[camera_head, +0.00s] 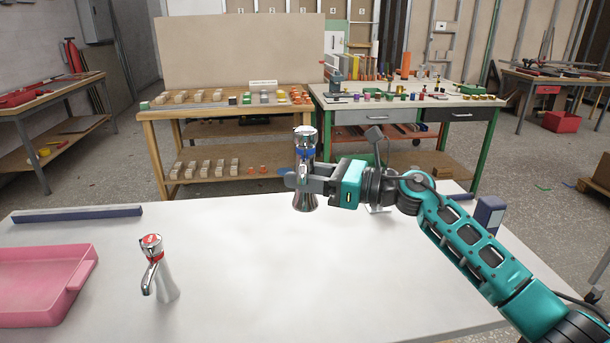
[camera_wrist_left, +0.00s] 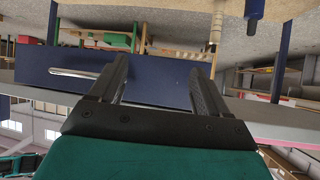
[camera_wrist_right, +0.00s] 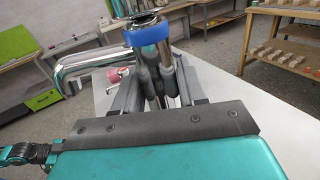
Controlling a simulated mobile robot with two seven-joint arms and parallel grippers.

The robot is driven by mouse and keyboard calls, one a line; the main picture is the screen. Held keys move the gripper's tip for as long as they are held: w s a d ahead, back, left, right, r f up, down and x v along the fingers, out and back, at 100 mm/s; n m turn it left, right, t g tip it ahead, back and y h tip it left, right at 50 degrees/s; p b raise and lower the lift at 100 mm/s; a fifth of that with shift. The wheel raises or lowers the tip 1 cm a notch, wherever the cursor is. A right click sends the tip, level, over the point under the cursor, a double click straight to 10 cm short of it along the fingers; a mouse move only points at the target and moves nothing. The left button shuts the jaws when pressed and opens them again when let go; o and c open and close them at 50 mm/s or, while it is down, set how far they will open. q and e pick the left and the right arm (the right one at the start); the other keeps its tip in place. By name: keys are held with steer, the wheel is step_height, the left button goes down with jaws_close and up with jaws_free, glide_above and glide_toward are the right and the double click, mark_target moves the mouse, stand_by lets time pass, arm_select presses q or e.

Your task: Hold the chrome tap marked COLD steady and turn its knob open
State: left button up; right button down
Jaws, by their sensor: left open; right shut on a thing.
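The chrome tap with the blue ring (camera_head: 305,202) stands upright at the far side of the white tabletop. My right gripper (camera_head: 309,180) comes in from the right and is shut on this tap's body, below the blue ring. In the right wrist view the tap's blue ring (camera_wrist_right: 148,35) is above the fingers and its chrome spout (camera_wrist_right: 72,66) points left. The knob is at the top, with no finger on it; any lettering is unreadable. My left gripper (camera_wrist_left: 160,75) is outside the head view. Its own wrist view shows it open, with nothing gripped.
A second chrome tap with a red mark (camera_head: 163,278) stands nearer, at left. A pink tray (camera_head: 82,262) lies at the left edge. A dark blue bar (camera_head: 78,215) lies along the far left edge, and a blue block (camera_head: 490,214) stands at right. The tabletop's middle is clear.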

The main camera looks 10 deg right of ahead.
mark_target(305, 208)
steer(key=shift+f+b, duration=1.35)
steer(key=shift+f, duration=0.1)
steer(key=shift+f+b, duration=1.55)
steer(key=shift+f, duration=0.05)
steer(key=shift+f+b, duration=0.45)
steer(key=shift+f, duration=0.05)
arm_select(q)
step_height(305, 208, down, 14)
steer(key=w+d+b, duration=0.1)
steer(key=d+b, duration=0.1)
steer(key=b, duration=0.9)
steer(key=shift+d+f+h, duration=0.2)
steer(key=shift+d+h, duration=0.1)
steer(key=shift+d, duration=0.05)
arm_select(e)
steer(key=shift+f, duration=5.9)
arm_select(q)
steer(key=shift+f+b, duration=0.3)
steer(key=shift+b, duration=0.15)
arm_select(e)
steer(key=shift+f, duration=0.15)
arm_select(q)
steer(key=shift+w, duration=0.1)
